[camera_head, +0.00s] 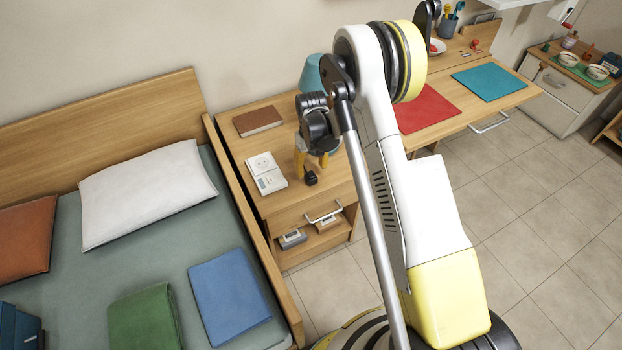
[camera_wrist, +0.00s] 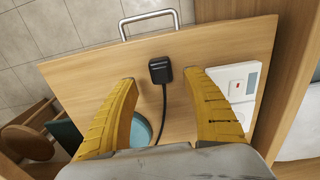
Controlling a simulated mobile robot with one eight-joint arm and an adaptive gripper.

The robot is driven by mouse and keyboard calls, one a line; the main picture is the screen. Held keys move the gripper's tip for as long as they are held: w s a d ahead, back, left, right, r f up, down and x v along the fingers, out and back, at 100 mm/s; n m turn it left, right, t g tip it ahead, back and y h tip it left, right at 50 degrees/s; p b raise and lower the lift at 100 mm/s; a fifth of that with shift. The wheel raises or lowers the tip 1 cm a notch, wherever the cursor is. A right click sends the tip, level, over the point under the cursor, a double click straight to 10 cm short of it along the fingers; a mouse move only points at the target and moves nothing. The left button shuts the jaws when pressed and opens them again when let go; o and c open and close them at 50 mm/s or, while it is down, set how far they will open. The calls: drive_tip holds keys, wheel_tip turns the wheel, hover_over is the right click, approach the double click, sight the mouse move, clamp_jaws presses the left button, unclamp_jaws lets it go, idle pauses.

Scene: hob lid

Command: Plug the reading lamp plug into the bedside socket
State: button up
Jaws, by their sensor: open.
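The black plug (camera_head: 311,178) lies on the wooden bedside table, right of the white socket block (camera_head: 265,172). In the wrist view the plug (camera_wrist: 160,70) sits at the level of my fingertips, midway between them, with its black cable running back between the fingers. My gripper (camera_head: 313,172) is open and above the table. In the wrist view its yellow fingers (camera_wrist: 160,77) are spread wide, with gaps on both sides of the plug. The socket block (camera_wrist: 234,82) shows beyond the right finger, partly hidden by it. The blue lamp shade (camera_head: 312,73) is partly hidden by my arm.
A brown book (camera_head: 257,121) lies at the back of the bedside table (camera_head: 240,150). A drawer handle (camera_head: 323,213) sticks out at its front. The bed (camera_head: 100,262) stands close on the left. A desk with a red mat (camera_head: 428,108) is on the right.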

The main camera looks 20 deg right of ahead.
sight(311, 174)
wheel_tip(311, 174, down, 5)
drive_tip(key=shift+s+r+b, duration=0.1)
drive_tip(key=shift+b, duration=1.15)
drive_tip(key=shift+r, duration=0.1)
drive_tip(key=shift+c, duration=0.2)
drive_tip(key=c, duration=1.2)
